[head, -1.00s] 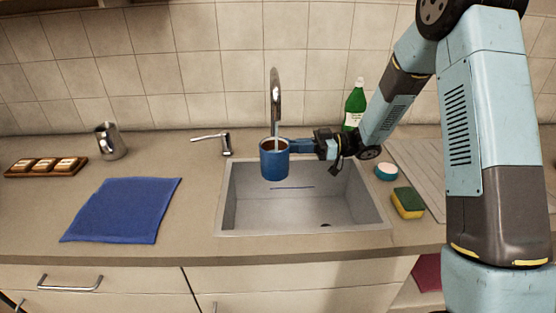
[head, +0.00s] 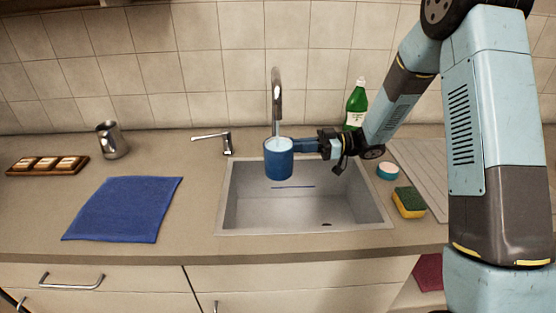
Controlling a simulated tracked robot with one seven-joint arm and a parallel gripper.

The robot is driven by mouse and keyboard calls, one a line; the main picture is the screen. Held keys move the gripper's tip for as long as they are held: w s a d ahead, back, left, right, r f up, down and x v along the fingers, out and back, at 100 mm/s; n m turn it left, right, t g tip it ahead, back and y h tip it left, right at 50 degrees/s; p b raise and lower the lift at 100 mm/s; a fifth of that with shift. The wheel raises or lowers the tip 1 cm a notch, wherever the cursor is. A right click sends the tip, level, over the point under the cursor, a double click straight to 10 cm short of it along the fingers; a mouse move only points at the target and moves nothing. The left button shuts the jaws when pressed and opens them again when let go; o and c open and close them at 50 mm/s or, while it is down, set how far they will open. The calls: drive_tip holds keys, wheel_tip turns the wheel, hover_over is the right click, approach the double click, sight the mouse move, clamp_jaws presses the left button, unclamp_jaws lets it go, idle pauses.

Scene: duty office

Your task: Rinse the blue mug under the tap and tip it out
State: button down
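The blue mug (head: 279,162) is upright above the back of the sink (head: 228,205), under the spout of the tap (head: 277,95). A thin stream of water runs from the spout into the mug, and pale water shows at its mouth. The tap's lever (head: 213,138) stands to the left of the spout. My gripper (head: 300,145) comes from the right and is shut on the mug's right side. The fingertips are partly hidden by the mug, so the exact hold cannot be made out.
A green bottle (head: 355,108) stands behind my forearm. A round teal-and-white pot (head: 388,170) and a sponge (head: 409,202) lie right of the sink, beside a ribbed drainer (head: 418,170). A blue cloth (head: 125,210), a metal jug (head: 111,140) and a wooden tray (head: 78,171) are on the left counter.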

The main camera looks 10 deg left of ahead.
drive_tip(key=d, duration=0.7)
drive_tip(key=shift+w+d, duration=0.35)
drive_tip(key=shift+w, duration=0.1)
drive_tip(key=shift+d, duration=0.1)
idle(0.4)
